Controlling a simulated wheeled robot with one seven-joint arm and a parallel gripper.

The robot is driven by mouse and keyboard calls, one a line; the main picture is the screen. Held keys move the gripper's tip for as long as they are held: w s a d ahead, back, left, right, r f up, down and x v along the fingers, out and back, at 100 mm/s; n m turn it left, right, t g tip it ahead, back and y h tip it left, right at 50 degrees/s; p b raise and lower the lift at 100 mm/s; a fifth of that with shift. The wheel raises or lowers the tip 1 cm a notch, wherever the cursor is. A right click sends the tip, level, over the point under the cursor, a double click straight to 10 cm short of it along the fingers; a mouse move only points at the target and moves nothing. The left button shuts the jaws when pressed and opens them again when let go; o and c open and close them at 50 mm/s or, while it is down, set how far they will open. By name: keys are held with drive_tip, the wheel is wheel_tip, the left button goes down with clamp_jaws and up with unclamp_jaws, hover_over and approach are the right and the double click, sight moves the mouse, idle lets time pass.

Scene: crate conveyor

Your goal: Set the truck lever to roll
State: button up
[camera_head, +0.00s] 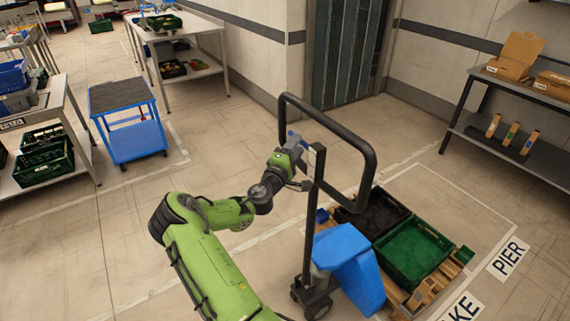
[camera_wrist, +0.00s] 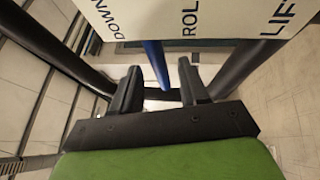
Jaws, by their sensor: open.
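The truck (camera_head: 345,255) has a blue body and a tall black loop handle (camera_head: 372,165). A white plate (camera_wrist: 230,15) at the top of the wrist view reads DOWN, ROLL and LIFT. The blue lever (camera_wrist: 156,62) comes out below the plate, between the DOWN and ROLL words; its upper end is hidden. In the head view a bit of blue shows beside my gripper (camera_head: 296,150), at the handle. In the wrist view my gripper (camera_wrist: 160,78) is open, with the lever between its two fingers and a gap visible on each side. I cannot tell whether the lever reaches deep between them.
Black handle bars (camera_wrist: 50,50) flank my gripper. A black crate (camera_head: 372,213) and a green crate (camera_head: 412,255) sit on the pallet behind the truck. A blue cart (camera_head: 135,140) stands left; a shelf (camera_head: 505,95) is at right. The floor between is clear.

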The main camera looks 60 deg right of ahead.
drive_tip(key=a+f+b, duration=0.1)
drive_tip(key=a+f, duration=0.1)
drive_tip(key=a, duration=1)
drive_tip(key=shift+s+b, duration=0.2)
drive_tip(key=shift+b, duration=0.1)
drive_tip(key=shift+f, duration=0.1)
